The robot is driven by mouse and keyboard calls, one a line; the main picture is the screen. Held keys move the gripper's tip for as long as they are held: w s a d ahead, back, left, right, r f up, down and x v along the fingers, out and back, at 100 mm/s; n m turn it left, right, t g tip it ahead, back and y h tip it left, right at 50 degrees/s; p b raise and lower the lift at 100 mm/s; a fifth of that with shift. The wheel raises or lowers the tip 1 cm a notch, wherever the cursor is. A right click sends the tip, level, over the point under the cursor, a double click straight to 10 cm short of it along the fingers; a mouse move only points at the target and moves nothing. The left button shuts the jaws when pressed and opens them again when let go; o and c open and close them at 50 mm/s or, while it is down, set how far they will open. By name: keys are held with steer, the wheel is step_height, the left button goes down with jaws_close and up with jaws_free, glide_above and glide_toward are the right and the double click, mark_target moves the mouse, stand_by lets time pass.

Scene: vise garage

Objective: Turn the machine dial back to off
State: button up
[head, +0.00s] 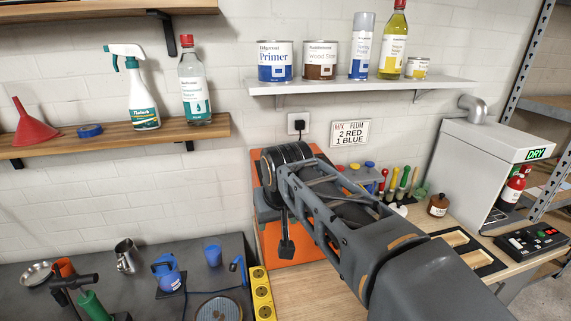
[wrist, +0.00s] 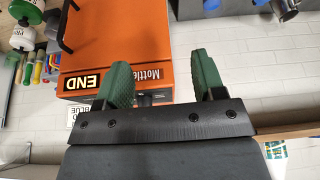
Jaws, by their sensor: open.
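The orange machine (head: 272,247) stands on the bench behind my arm in the head view. The wrist view shows its orange front (wrist: 135,40) upside down, with "Mottle" lettering and a lit END display (wrist: 83,84). My gripper (wrist: 160,70) is open, with its two green fingers apart in front of the machine's front. A small dark part shows low between the fingers, mostly hidden by the gripper body. I cannot tell whether it is the dial or which way the dial points. In the head view my arm hides the fingers and most of the machine.
A grey rack with coloured tools (head: 395,192) and a brown bottle (head: 438,205) stand right of the machine. A white cabinet with a DRY display (head: 500,165) is further right. A shelf of cans (head: 360,87) hangs above. A yellow socket strip (head: 262,293) is at front left.

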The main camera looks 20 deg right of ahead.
steer(key=w+d+r+m+h, duration=0.1)
steer(key=w+d+r+m, duration=0.45)
steer(key=w+r, duration=0.75)
steer(key=shift+n+g, duration=0.3)
steer(key=shift+n, duration=0.45)
steer(key=x, duration=0.4)
steer(key=d+x, duration=0.1)
steer(key=x, duration=0.4)
steer(key=d+p+x, duration=0.1)
steer(key=x, duration=0.3)
steer(key=shift+w+d, duration=0.1)
steer(key=shift+w, duration=0.4)
steer(key=c, duration=0.9)
